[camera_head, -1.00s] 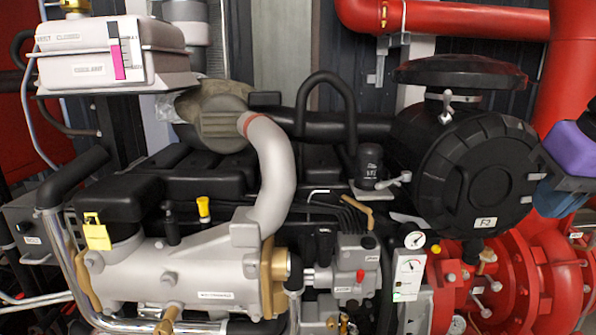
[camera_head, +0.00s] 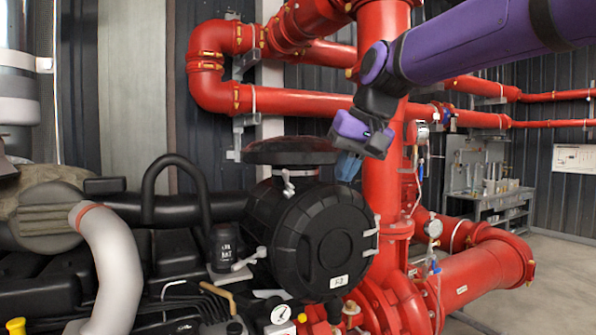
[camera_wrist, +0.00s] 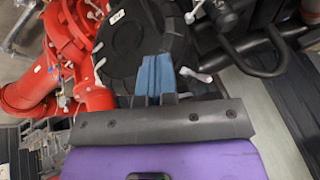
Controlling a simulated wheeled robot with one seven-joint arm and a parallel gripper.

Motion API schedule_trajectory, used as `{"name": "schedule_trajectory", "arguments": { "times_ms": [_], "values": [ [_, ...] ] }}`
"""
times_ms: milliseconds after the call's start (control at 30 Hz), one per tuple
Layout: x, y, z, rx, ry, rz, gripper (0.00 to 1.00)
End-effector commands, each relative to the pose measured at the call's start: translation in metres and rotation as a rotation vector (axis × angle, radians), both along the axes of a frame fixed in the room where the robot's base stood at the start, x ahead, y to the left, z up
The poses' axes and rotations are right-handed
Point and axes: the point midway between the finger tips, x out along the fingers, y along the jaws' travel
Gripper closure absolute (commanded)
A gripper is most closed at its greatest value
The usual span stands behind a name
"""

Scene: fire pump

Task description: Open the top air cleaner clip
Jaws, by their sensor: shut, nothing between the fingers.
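The air cleaner (camera_head: 318,245) is a black round housing with a ribbed face and a small white label. Its top clip (camera_head: 288,183) is a pale metal lever at the upper left edge; a pale lever beside my fingers in the wrist view (camera_wrist: 192,73) appears to be this clip. Two more pale clips (camera_head: 370,242) are on the right rim. My gripper (camera_head: 347,168) has blue fingers and a purple body. It is above and right of the housing in the head view, apart from the top clip. The fingers (camera_wrist: 152,72) are together and empty.
A black flat cap (camera_head: 290,151) sits above the housing, left of my gripper. A thick red vertical pipe (camera_head: 381,150) stands behind and right. A black hose (camera_head: 165,208) and a grey pipe (camera_head: 108,260) are left. Open floor (camera_head: 565,260) shows at right.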

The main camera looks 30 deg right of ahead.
Motion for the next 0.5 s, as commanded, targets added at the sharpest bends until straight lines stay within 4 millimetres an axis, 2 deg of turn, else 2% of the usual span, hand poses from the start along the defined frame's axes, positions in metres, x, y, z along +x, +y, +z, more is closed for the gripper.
{"name": "schedule_trajectory", "arguments": {
  "times_ms": [33,200,333,500],
  "values": [
    [0.019,-0.009,0.014,0.025,0.004,-0.027,1.0],
    [0.063,-0.03,0.052,0.098,0.01,-0.089,1.0],
    [0.082,-0.04,0.067,0.129,0.012,-0.113,1.0],
    [0.091,-0.043,0.071,0.143,0.013,-0.123,1.0]
  ]
}}
